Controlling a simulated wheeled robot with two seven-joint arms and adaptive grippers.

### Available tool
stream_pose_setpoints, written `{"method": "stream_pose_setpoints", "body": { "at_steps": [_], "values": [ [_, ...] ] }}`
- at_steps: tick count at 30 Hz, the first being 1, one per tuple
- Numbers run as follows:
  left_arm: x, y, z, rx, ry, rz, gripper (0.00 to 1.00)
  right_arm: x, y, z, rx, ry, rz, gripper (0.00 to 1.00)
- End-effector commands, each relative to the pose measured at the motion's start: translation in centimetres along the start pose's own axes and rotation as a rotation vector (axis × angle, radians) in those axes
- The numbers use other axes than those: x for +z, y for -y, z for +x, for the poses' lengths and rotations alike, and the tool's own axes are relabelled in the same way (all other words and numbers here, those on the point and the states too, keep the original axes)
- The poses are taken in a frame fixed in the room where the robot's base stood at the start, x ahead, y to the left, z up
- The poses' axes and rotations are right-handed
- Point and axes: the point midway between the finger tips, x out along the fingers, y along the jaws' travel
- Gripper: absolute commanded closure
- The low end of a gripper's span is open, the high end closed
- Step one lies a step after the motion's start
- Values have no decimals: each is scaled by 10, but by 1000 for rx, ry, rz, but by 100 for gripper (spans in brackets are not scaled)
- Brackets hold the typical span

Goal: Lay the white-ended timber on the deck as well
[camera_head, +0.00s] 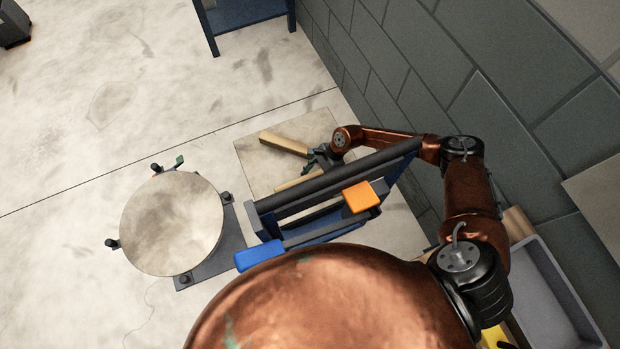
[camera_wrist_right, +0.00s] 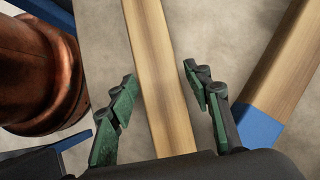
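In the right wrist view a plain timber (camera_wrist_right: 160,75) runs lengthwise between the fingers of my right gripper (camera_wrist_right: 158,75). The fingers are spread on either side of it. Neither of its ends shows, so no white end is seen. A second timber (camera_wrist_right: 285,65) with a blue end lies apart to the right. In the head view my right gripper (camera_head: 318,160) is over a pale square deck (camera_head: 258,163), where one timber (camera_head: 284,143) lies at the back. Another timber (camera_head: 296,182) is partly hidden nearer me. My left gripper is not in view.
A dark-blue frame (camera_head: 405,152) with an orange block (camera_head: 360,196) and a blue block (camera_head: 258,255) stands in front of the deck. A round pale disc (camera_head: 172,222) is on its left. A wall (camera_head: 475,75) bounds the right.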

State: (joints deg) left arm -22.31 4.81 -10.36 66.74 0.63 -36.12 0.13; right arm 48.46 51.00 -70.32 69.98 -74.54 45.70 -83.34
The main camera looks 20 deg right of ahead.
Motion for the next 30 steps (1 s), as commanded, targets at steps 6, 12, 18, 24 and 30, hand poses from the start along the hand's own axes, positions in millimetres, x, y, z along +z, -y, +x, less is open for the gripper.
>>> {"method": "stream_pose_setpoints", "body": {
  "at_steps": [6,12,18,24,30],
  "values": [
    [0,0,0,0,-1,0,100,0,0,0,0,0,0,50],
    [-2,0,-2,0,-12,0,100,2,0,-4,-1,0,-1,50],
    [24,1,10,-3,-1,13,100,2,1,-41,-4,-2,-1,50],
    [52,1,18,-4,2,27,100,2,1,-84,-4,-1,0,50],
    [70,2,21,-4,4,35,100,2,1,-113,-2,0,0,50]
  ]
}}
